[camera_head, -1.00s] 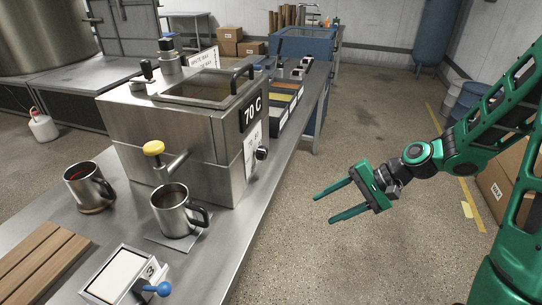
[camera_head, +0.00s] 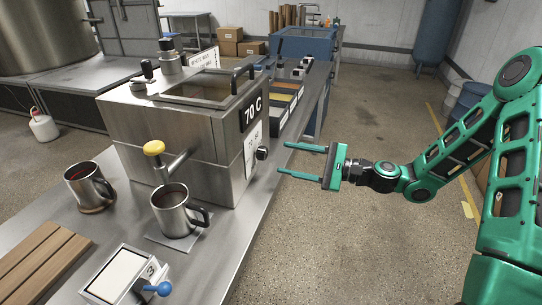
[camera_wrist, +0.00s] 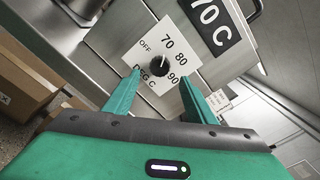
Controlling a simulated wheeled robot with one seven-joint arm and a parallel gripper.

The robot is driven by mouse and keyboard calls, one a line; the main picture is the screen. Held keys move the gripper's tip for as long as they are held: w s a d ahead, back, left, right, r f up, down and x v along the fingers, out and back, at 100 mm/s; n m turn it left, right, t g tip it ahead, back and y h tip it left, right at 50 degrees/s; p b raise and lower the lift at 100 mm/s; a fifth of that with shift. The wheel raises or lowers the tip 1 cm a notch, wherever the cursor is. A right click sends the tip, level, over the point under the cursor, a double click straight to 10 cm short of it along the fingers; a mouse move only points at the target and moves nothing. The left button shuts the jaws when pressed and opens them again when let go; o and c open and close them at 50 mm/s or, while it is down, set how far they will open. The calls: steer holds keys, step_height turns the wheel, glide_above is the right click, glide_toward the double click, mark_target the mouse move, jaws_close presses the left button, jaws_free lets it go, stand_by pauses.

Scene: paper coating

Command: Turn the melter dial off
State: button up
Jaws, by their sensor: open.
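The melter (camera_head: 175,120) is a steel box on the bench with a "70 C" sign. Its black dial (camera_head: 262,153) sticks out from the right-hand face. In the wrist view the dial (camera_wrist: 159,66) sits on a white plate (camera_wrist: 150,52) marked OFF, 70, 80, 90 and DEG C. A small light mark on the dial seems to point toward 70. My gripper (camera_head: 282,159) is open and empty, its fingers pointing at the dial from the right, a short gap away. In the wrist view the dial appears between the fingertips (camera_wrist: 161,73).
Two steel mugs (camera_head: 174,210) (camera_head: 88,186), a yellow-knobbed tap (camera_head: 154,148) and a small device with a blue knob (camera_head: 120,275) are left of my gripper. The bench edge runs below the dial. The floor (camera_head: 330,235) beside it is clear.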

mark_target(267, 154)
steer(key=shift+x, duration=3.15)
steer(key=c, duration=1)
